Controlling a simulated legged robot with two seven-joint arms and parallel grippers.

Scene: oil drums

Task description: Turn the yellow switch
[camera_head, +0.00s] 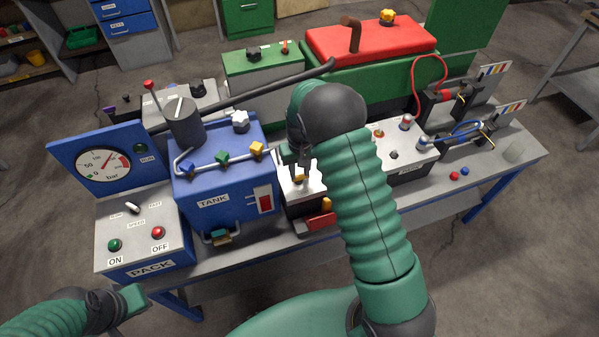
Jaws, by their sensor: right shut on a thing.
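The yellow switch (298,179) stands on top of a small white-topped box (312,190) at the middle of the bench. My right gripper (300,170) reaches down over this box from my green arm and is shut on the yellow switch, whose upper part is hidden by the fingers. My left gripper (130,299) is at the lower left, in front of the bench and away from everything. Whether its fingers are open or shut does not show clearly.
Left of the box stands the blue tank (225,185) with coloured valves, and the blue pack (143,228) with a gauge. A dark pipe (270,83) runs behind the box. A connector unit (400,150) stands to the right.

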